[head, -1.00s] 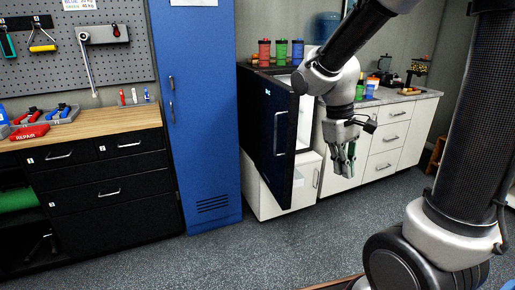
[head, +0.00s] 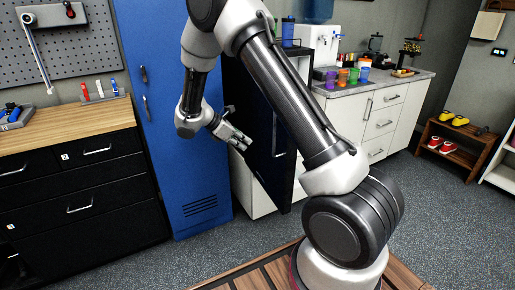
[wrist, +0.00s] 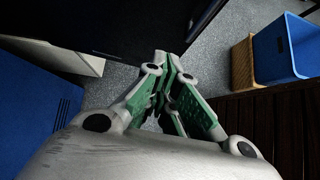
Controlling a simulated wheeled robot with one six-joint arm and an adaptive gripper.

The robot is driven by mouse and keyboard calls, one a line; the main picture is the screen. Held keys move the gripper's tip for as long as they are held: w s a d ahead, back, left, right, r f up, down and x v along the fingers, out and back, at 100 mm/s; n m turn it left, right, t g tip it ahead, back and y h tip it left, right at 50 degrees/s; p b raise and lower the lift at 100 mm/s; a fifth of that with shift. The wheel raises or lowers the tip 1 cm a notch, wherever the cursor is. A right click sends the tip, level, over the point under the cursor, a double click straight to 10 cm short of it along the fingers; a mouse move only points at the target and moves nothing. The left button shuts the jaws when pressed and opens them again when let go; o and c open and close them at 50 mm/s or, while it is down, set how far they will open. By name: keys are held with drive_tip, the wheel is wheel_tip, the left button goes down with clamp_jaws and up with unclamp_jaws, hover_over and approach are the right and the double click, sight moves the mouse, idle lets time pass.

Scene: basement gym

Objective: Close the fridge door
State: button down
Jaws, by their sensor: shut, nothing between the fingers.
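The black fridge door (head: 262,150) stands open, swung out from the white cabinets, with an upright handle (head: 276,136) on its outer face. My arm crosses in front of the fridge and hides its body and part of the door. My gripper (head: 241,142) is at the left of the door, by its outer face, with its fingers pointing toward it. I cannot tell whether they touch. In the wrist view my gripper (wrist: 172,68) is shut and empty, and a dark panel, likely the door (wrist: 150,22), lies beyond the fingertips.
A blue locker (head: 172,120) stands close at the left of my gripper. A workbench (head: 70,140) is farther left. White drawers (head: 385,120) and a shoe rack (head: 450,145) stand right.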

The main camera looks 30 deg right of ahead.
drive_tip(key=d+r+x, duration=0.2)
drive_tip(key=x, duration=1)
drive_tip(key=shift+d+f, duration=0.2)
drive_tip(key=shift+f, duration=0.05)
drive_tip(key=shift+s, duration=0.1)
drive_tip(key=shift+d, duration=0.1)
